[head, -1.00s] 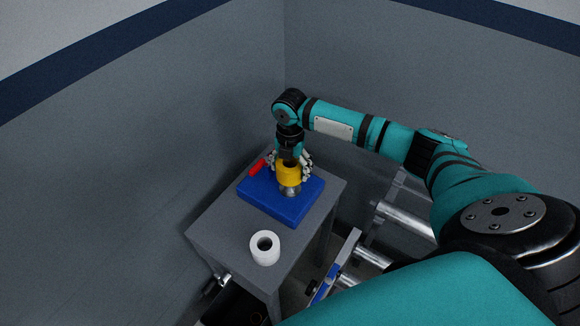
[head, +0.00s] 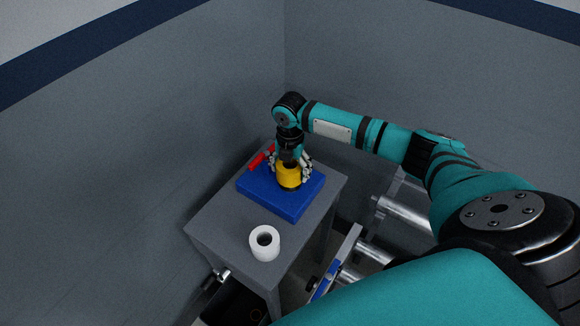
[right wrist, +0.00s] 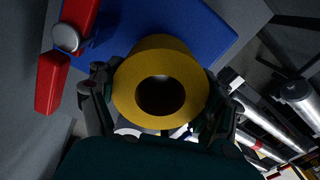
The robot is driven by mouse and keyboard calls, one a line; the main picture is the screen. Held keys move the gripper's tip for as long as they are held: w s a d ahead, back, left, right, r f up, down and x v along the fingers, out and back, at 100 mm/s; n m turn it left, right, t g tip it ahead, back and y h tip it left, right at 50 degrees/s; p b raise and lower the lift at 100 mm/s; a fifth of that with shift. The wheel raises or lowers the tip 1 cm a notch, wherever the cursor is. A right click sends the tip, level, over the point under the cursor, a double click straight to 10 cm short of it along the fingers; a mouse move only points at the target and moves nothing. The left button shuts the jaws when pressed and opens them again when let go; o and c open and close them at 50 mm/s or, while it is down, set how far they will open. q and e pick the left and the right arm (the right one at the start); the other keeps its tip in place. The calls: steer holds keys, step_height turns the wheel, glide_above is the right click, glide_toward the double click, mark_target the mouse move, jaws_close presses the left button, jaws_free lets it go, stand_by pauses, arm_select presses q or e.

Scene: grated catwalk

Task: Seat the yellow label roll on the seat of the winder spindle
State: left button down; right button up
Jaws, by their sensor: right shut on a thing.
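The yellow label roll (head: 288,177) is upright, low over the blue base (head: 262,196) on the grey stand. My right gripper (head: 290,166) points down and is shut on it, with fingers on both sides. In the right wrist view the yellow roll (right wrist: 126,96) shows its ring end and a dark hole between the fingertips (right wrist: 160,105). The winder spindle and its seat are hidden behind the roll, so I cannot tell whether the roll touches the seat. My left gripper is not in view.
A white roll (head: 265,244) stands at the near part of the grey stand (head: 214,228). A red bar (head: 260,159) lies beside the blue base; the right wrist view shows red parts (right wrist: 50,82) and a metal knob. Walls close in behind; metal pipes (head: 405,216) are at right.

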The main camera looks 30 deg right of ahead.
steer(key=shift+f+b, duration=0.7)
steer(key=shift+f, duration=0.7)
steer(key=o, duration=1.3)
steer(key=shift+c, duration=0.2)
step_height(320, 180, up, 8)
steer(key=p, duration=0.8)
steer(key=shift+s+f, duration=0.1)
